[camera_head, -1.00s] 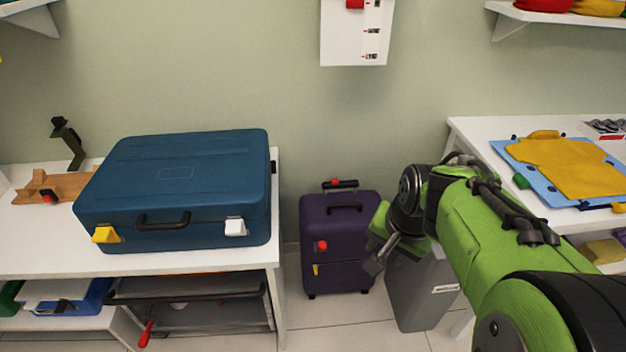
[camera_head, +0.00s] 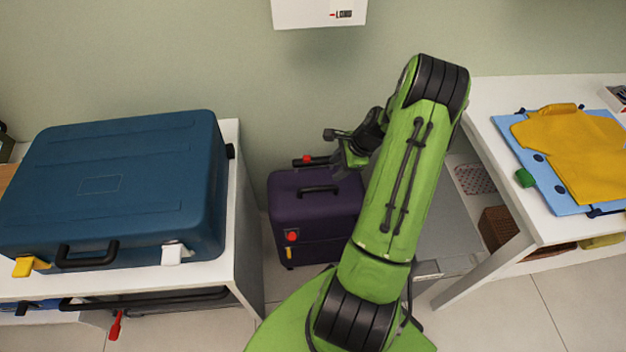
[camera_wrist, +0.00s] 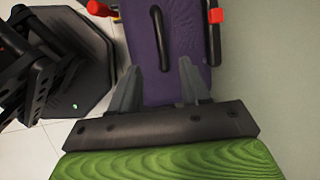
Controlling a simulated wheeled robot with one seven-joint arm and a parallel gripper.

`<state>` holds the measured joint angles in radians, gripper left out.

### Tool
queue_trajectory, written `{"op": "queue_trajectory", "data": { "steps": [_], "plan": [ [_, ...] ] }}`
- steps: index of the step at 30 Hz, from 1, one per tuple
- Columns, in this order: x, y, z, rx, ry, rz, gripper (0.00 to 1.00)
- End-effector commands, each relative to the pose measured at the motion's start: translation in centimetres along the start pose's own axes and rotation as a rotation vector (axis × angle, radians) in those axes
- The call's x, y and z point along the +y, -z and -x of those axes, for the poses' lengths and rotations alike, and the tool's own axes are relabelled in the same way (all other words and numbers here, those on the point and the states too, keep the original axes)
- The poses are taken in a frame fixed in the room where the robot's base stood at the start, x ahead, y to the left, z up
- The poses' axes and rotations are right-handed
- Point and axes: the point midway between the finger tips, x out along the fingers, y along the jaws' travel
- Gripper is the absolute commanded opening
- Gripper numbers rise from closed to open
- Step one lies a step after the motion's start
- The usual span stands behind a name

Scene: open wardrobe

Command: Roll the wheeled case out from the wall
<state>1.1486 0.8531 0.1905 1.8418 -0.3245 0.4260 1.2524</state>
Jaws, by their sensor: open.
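The purple wheeled case (camera_head: 322,212) stands upright on the floor against the wall, between two white tables. It has a black top handle (camera_head: 320,190), a red knob (camera_head: 292,236) on its front and a black bar with a red button (camera_head: 308,160) at its back. My gripper (camera_head: 340,160) is above the back right of the case, partly hidden by my arm. In the wrist view my gripper (camera_wrist: 160,80) is open, its fingers over the purple top (camera_wrist: 180,60), with the black handle between and beyond them. Nothing is held.
A blue suitcase (camera_head: 120,185) lies on the left white table (camera_head: 245,220). A grey bin (camera_head: 445,240) stands right of the case. Tiled floor (camera_head: 510,315) shows in front.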

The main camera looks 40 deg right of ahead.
Motion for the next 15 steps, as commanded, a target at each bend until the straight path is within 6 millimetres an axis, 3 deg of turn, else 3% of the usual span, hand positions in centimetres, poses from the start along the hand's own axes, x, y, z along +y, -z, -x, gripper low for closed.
{"op": "queue_trajectory", "data": {
  "steps": [1, 9, 15],
  "plan": [
    [0.2, 0.1, -1.7, -0.003, -0.004, 0.002, 0.46],
    [0.2, 0.1, -8.7, -0.002, -0.005, 0.004, 0.46],
    [0.1, 0.1, -12.6, -0.001, -0.002, 0.004, 0.46]
  ]
}}
